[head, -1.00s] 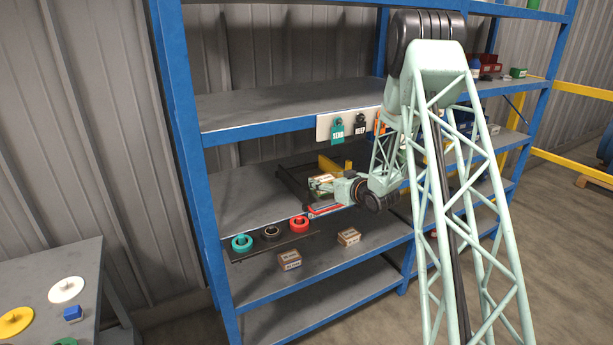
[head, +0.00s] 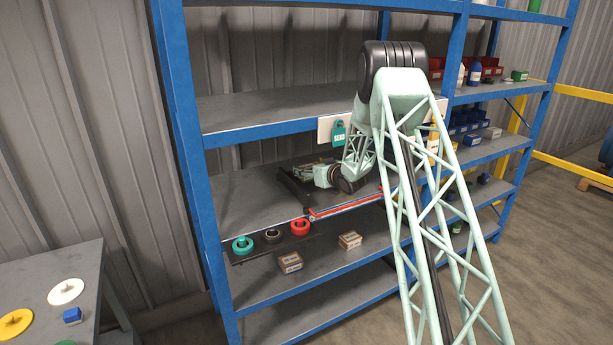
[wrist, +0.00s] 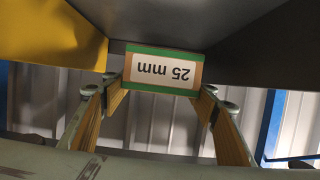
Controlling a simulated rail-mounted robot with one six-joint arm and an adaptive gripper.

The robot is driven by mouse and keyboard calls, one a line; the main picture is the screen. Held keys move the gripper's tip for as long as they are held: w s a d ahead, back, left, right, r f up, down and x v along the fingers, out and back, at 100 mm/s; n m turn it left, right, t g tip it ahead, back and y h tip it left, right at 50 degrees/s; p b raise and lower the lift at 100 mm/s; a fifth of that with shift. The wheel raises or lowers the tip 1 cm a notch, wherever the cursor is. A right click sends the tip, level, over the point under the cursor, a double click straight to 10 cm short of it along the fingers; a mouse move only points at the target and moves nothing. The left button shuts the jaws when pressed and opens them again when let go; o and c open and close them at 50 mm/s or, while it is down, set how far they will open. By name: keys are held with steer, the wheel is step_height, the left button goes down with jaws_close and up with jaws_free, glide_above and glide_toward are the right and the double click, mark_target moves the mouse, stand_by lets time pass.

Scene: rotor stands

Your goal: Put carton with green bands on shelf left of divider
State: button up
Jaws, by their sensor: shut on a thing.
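The carton with green bands (wrist: 162,72) is in the wrist view, its "25 mm" label upside down in the picture. My gripper (wrist: 160,92) is shut on it, one finger at each side. A yellow panel (wrist: 50,35), which looks like the divider, stands left of the carton in the wrist view, with a gap between. A dark grey surface lies beyond the carton; I cannot tell whether they touch. In the head view my gripper (head: 304,173) reaches over the middle shelf (head: 240,205), and the carton is too small to make out. The divider is hidden there by my arm.
Below are teal, black and red rings (head: 299,226) and two brown cartons (head: 290,262), (head: 349,240). A blue post (head: 182,120) bounds the left side. The shelf left of my gripper is clear.

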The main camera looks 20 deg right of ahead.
steer(key=shift+w, duration=0.2)
steer(key=shift+w+a, duration=0.1)
steer(key=shift+w, duration=0.3)
steer(key=shift+f+b, duration=0.3)
steer(key=shift+f, duration=1.4)
steer(key=shift+f, duration=0.15)
steer(key=o, duration=0.7)
steer(key=shift+s+r, duration=0.1)
steer(key=shift+r, duration=0.1)
steer(key=shift+p+v, duration=0.4)
steer(key=shift+v, duration=5.55)
steer(key=shift+f, duration=0.1)
